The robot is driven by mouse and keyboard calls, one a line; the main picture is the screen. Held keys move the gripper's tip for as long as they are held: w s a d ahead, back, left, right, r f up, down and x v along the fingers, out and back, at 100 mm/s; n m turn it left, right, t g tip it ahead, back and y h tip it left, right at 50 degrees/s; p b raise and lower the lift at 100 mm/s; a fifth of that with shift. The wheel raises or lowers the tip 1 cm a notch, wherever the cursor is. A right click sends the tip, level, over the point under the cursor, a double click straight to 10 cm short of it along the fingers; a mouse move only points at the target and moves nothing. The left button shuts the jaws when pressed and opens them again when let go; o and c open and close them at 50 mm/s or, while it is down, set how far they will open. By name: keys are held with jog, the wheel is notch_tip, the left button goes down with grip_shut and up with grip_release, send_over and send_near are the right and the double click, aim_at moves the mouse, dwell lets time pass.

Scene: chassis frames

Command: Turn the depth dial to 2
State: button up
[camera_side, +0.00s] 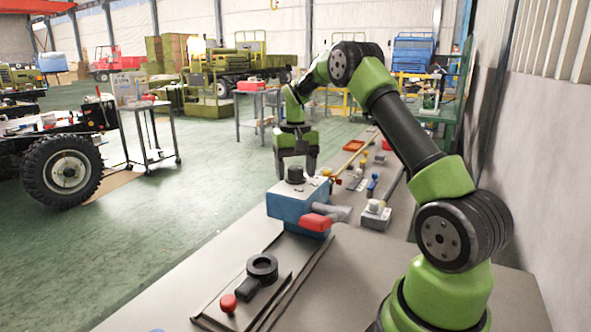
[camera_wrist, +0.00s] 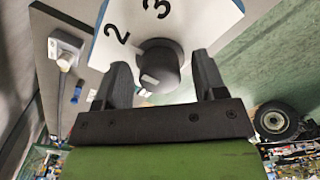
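The depth dial is a black round knob (camera_side: 295,174) on top of a blue box with a white top plate (camera_side: 290,208). In the wrist view the dial (camera_wrist: 160,62) has a light mark on its end, and the numbers 2 and 3 show on the white plate (camera_wrist: 180,22) beyond it. My gripper (camera_side: 296,166) points down over the dial. In the wrist view its two dark fingers (camera_wrist: 160,72) stand apart on either side of the dial, with visible gaps. The gripper is open and holds nothing. Other dial numbers are not visible.
A red-ended lever (camera_side: 315,222) sticks out from the box's front. A black ring-shaped part with a red knob (camera_side: 262,267) lies in front, by metal rails. A small grey block (camera_side: 375,215) and several small tools stand behind to the right. The bench's front left is clear.

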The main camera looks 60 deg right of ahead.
aim_at(295, 167)
notch_tip(295, 167, up, 9)
jog(key=shift+f, duration=0.2)
jog(key=shift+r, duration=0.65)
